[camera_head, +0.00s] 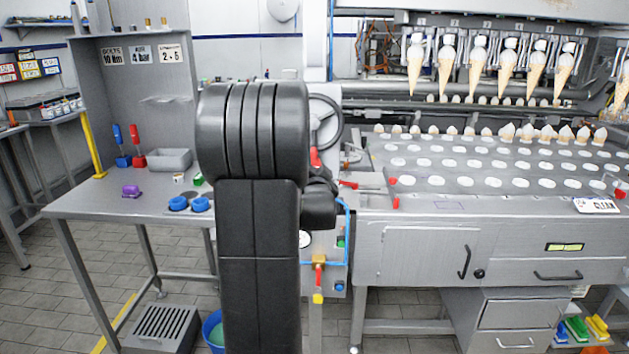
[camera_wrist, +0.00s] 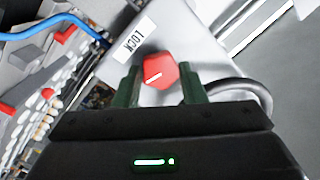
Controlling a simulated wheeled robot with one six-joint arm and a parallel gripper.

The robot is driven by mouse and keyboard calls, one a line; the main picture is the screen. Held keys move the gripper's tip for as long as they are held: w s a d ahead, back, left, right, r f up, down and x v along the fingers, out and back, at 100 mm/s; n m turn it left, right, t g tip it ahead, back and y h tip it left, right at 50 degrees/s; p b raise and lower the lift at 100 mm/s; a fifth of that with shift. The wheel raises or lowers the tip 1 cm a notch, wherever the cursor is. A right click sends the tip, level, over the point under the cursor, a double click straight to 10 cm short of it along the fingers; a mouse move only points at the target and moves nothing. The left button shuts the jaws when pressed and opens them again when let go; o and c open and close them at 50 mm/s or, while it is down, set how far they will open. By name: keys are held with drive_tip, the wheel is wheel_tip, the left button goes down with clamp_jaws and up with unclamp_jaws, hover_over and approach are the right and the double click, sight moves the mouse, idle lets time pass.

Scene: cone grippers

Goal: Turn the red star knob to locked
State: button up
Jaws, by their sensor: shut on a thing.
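The red star knob (camera_wrist: 158,73) shows in the wrist view, with a white line mark on its face. It sits on a grey metal plate below a white label reading LOCK (camera_wrist: 138,38), which appears upside down. My gripper (camera_wrist: 160,84) has its two dark green fingers on either side of the knob, shut on it. In the head view my black arm blocks the middle, and the fingertips are hidden. A small red part (camera_head: 315,157) shows beside the handwheel, but I cannot tell whether it is this knob.
A dark handwheel (camera_head: 325,122) stands just right of my arm. The machine's holed conveyor (camera_head: 470,182) with cones lies to the right. A grey workbench (camera_head: 90,205) with a purple item (camera_head: 131,191) and a grey bin (camera_head: 170,160) is at left. A blue cable (camera_wrist: 60,22) runs near the plate.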

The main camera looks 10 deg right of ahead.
drive_tip(key=shift+a+m+h+b, duration=0.1)
drive_tip(key=shift+m+h+b, duration=0.4)
drive_tip(key=shift+m+b, duration=3.55)
drive_tip(key=shift+a+m+h+b, duration=0.1)
drive_tip(key=shift+m+h+b, duration=0.4)
drive_tip(key=shift+m+b, duration=3.5)
drive_tip(key=shift+m, duration=0.25)
drive_tip(key=o, duration=1)
drive_tip(key=v, duration=1.3)
drive_tip(key=shift+s+f, duration=0.3)
drive_tip(key=shift+f, duration=0.05)
drive_tip(key=shift+w, duration=0.15)
